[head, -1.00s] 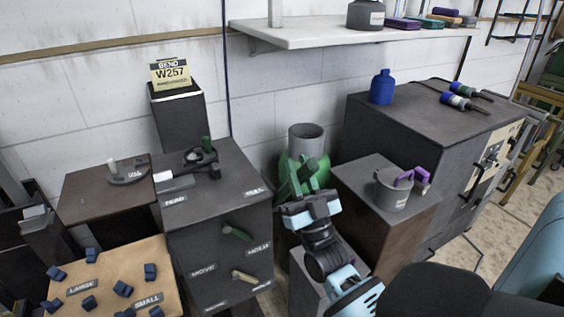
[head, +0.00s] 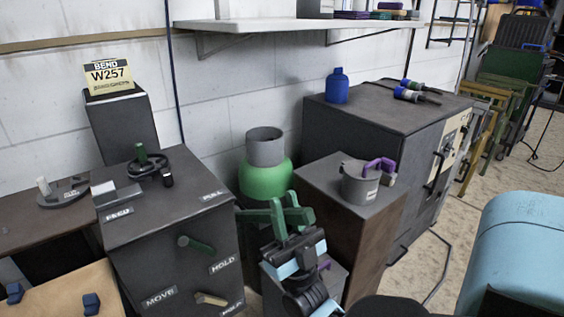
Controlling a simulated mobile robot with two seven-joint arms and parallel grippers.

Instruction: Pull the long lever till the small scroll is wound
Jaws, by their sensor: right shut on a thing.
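My right gripper (head: 284,222) is at the bottom middle, in front of the green tank. No scroll can be made out. My left gripper is not in view.
A grey-necked green tank (head: 264,180) stands behind the gripper. To the right, a brown box (head: 325,200) bears a grey mug (head: 359,186) with a purple handle. A blue bottle (head: 337,87) stands on a larger dark cabinet (head: 385,105). A shelf (head: 270,26) runs above.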

